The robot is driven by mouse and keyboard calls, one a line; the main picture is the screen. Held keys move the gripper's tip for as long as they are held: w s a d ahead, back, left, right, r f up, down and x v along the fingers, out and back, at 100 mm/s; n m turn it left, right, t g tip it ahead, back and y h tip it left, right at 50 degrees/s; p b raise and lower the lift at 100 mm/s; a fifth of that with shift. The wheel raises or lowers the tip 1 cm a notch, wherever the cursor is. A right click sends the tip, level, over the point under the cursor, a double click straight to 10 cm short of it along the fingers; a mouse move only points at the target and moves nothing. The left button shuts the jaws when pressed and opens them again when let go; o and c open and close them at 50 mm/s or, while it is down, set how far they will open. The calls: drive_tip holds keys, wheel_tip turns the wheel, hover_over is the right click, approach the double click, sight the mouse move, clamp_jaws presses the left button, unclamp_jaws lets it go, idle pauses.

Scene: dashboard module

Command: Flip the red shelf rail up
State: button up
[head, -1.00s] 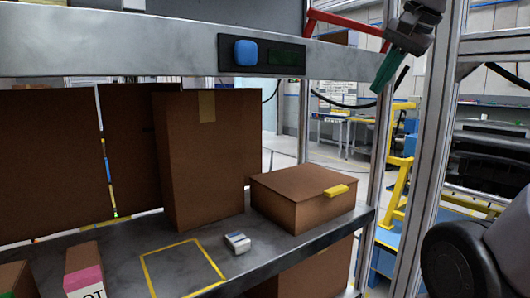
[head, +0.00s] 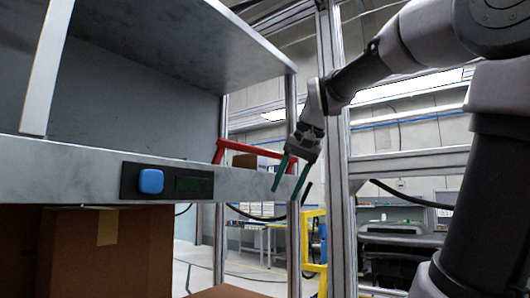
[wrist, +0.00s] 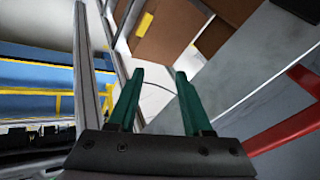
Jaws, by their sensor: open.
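The red shelf rail (head: 255,151) is a thin bar at the right end of the upper shelf in the head view. It runs roughly level from a short bent leg on the left toward my gripper. In the wrist view the red rail (wrist: 290,132) shows at the lower right, beside the fingers and apart from them. My gripper (head: 285,194) has two green fingers pointing down, at the shelf's right corner. In the wrist view my gripper (wrist: 160,74) is open with nothing between the fingers. The rail's right end is partly hidden behind my gripper.
The shelf's metal front edge (head: 60,183) carries a panel with a blue button (head: 151,181). A small brown box (head: 250,161) sits behind the rail. A metal post (head: 334,150) stands right of my gripper. Brown cardboard boxes (head: 105,250) stand below.

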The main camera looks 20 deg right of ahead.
sight(266, 150)
drive_tip(key=w+d+r+m+g+y, duration=0.1)
drive_tip(key=w+r+m, duration=0.25)
drive_tip(key=r, duration=0.75)
drive_tip(key=w+d+r+m, duration=0.2)
drive_tip(key=w+r, duration=0.3)
drive_tip(key=r, duration=0.6)
drive_tip(key=shift+n, duration=0.25)
drive_tip(key=x, duration=1.1)
drive_tip(key=shift+s+a, duration=0.25)
drive_tip(key=shift+s, duration=0.05)
clamp_jaws()
